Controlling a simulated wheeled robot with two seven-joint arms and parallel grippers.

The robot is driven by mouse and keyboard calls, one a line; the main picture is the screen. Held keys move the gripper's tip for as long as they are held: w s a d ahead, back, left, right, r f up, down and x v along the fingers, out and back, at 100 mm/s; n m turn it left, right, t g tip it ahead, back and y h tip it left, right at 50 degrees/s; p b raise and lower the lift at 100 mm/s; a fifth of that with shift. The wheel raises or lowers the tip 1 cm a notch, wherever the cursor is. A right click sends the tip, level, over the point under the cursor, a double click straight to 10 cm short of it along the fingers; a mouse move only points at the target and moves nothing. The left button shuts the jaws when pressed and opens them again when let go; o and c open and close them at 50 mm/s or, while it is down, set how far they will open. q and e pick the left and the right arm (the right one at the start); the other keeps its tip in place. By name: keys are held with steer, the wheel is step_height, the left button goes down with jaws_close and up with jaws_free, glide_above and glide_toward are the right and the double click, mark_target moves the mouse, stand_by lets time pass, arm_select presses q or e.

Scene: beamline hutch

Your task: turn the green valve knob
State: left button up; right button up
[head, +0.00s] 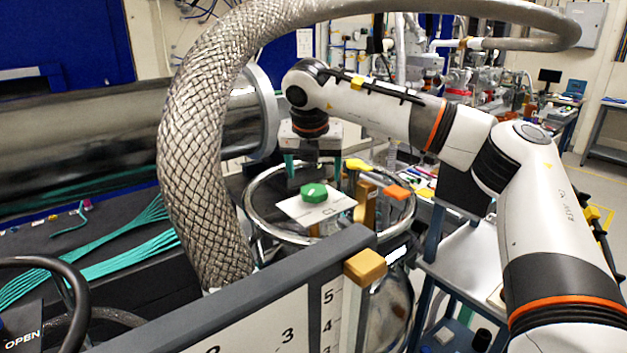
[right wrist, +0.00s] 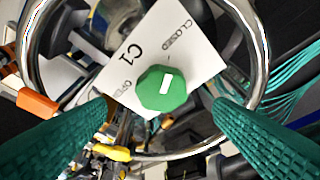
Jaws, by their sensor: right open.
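The green valve knob (head: 314,192) is a faceted cap on a white plate (head: 330,210), inside a shiny metal ring. In the right wrist view the knob (right wrist: 152,100) has a short white mark running roughly toward the word CLOSED. The plate (right wrist: 205,62) also reads C1 and OPEN. My right gripper (head: 313,173) points down just above the knob, open and empty. Its teal fingers (right wrist: 163,108) stand apart on either side of the knob, with clear gaps. My left gripper is not in view.
A thick braided hose (head: 205,150) arches left of the knob. The metal ring (head: 262,222) surrounds the plate. An orange-handled part (head: 398,192) and a yellow one (head: 357,165) sit close at right. A grey-edged scale panel (head: 290,290) stands in front.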

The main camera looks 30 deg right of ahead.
mark_target(314, 189)
steer(key=x, duration=0.4)
steer(key=shift+w+f+p, duration=0.1)
steer(key=shift+w+p, duration=0.1)
steer(key=shift+p, duration=0.2)
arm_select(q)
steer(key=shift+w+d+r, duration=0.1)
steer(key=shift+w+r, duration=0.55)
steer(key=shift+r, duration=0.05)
arm_select(e)
steer(key=shift+w+d+f, duration=0.1)
steer(key=shift+d+f, duration=0.05)
steer(key=shift+f, duration=0.35)
steer(key=c, duration=1)
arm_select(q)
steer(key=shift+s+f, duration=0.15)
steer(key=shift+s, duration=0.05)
